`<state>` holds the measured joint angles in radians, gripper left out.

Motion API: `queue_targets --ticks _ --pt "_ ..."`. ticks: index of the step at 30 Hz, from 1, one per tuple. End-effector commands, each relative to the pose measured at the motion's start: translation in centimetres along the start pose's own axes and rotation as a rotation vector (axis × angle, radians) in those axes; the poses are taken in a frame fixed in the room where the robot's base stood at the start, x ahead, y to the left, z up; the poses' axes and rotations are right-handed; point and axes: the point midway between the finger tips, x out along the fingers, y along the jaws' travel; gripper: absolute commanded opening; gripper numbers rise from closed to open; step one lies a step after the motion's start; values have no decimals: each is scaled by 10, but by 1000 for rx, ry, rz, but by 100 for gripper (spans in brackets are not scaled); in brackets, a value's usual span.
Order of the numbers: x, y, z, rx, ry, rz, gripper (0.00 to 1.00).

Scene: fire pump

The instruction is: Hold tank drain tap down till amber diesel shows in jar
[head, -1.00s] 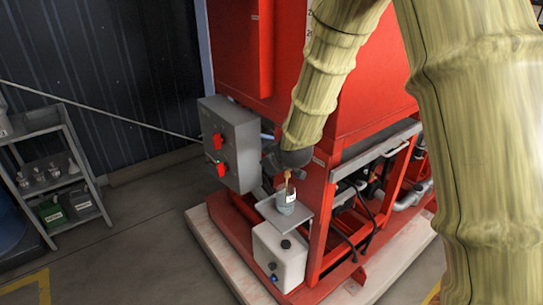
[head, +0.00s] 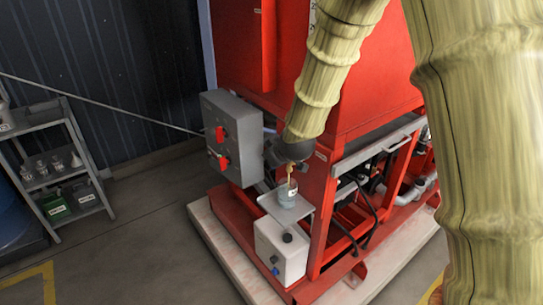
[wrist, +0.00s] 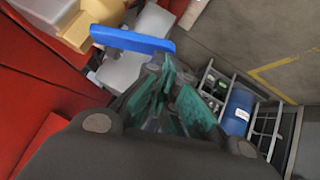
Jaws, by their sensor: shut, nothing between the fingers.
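The sample jar (head: 287,194) stands upright on a small grey shelf (head: 300,211) at the tank's lower corner. A thin brownish piece or stream (head: 291,174) shows just above its mouth; I cannot tell which, and the jar's content colour is unclear. In the wrist view a blue bar (wrist: 132,40), seemingly the drain tap's lever, lies across the view just beyond my fingers. My gripper (wrist: 165,95) is shut and empty, its green-tinted fingers close to the bar; contact cannot be told. In the head view my dark gripper (head: 283,152) is at the tap, which it largely hides.
The red tank (head: 355,95) stands above a red frame on a pale base. A grey control box (head: 232,138) with red switches is left of the tap. A white container (head: 280,250) sits below the shelf. A grey rack (head: 60,175) stands far left; floor between is clear.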

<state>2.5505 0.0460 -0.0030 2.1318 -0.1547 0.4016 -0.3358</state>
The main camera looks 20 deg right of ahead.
Motion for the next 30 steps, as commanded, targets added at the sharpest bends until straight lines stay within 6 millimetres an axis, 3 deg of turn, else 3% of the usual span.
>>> queue_targets --ticks 20,30 --pt "-9 3 -9 0 0 0 0" --pt "-34 7 -35 -1 1 0 0"
